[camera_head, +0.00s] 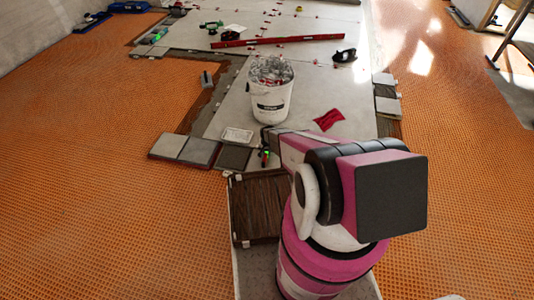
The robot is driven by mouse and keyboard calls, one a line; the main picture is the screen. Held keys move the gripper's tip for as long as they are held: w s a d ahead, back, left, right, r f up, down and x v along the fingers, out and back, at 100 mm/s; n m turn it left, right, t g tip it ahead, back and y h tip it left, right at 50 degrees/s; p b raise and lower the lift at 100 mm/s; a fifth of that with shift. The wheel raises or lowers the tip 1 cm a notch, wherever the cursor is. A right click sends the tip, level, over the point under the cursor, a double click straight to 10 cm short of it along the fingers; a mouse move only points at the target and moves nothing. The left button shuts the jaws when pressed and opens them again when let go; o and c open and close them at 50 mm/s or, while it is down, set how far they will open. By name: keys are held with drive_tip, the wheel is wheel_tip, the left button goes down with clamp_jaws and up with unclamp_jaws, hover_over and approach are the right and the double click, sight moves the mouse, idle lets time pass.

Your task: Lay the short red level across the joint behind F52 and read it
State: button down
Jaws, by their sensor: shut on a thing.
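My gripper (266,143) is beyond my arm, low over the pale tiled floor, partly hidden by my own wrist. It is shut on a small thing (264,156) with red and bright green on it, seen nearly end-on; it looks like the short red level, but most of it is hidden. I cannot tell whether it touches the floor. The pale tiles (228,112) run away from me with thin joints. No F52 mark can be read, so I cannot tell which joint is meant.
A white bucket (270,106) full of clips stands just beyond my gripper. A white tray (237,135) and a red cloth (329,119) lie at either side. Dark wood-look tiles (262,205) are stacked nearer me. A long red level (278,41) lies farther back. Orange matting (90,120) flanks the tiles.

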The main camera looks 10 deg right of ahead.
drive_tip(key=c, duration=0.9)
unclamp_jaws()
wheel_tip(320, 180, up, 11)
drive_tip(key=shift+s+r, duration=0.1)
drive_tip(key=s+r+n, duration=0.1)
drive_tip(key=s+r, duration=0.7)
drive_tip(key=r, duration=0.5)
drive_tip(key=s+d+r+n, duration=0.1)
drive_tip(key=s+r+n, duration=0.1)
drive_tip(key=s+r, duration=0.7)
drive_tip(key=s+d+r+n, duration=0.1)
drive_tip(key=s+r, duration=0.7)
drive_tip(key=r, duration=0.9)
drive_tip(key=shift+s+n, duration=0.25)
drive_tip(key=shift+n, duration=0.05)
